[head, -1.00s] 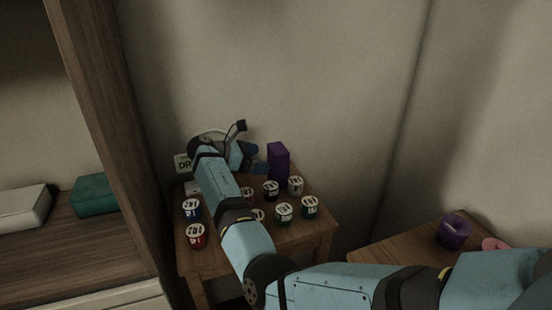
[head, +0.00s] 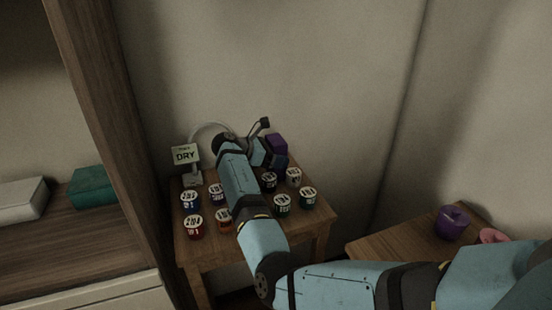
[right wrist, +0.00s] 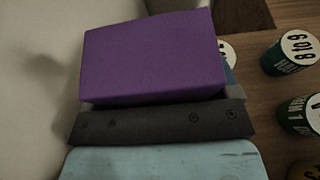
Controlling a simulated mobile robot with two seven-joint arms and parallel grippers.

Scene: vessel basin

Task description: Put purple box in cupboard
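The purple box (head: 277,142) stands upright at the back right of the small wooden table, its lower part hidden by my right gripper. My right gripper (head: 268,154) reaches across the table to the box at its lower part. In the right wrist view the purple box (right wrist: 155,55) lies right in front of the dark palm, with finger edges just showing at its sides. Whether the fingers press on it cannot be told. The wooden cupboard (head: 85,120) is at the left, with an open shelf. My left gripper is out of view.
Several labelled cups (head: 282,202) stand on the small table (head: 205,258) under and beside my right arm. A DRY sign (head: 186,155) stands at its back left. A teal box (head: 92,188) and a white box (head: 20,199) lie on the shelf. A purple candle (head: 452,222) is on another table.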

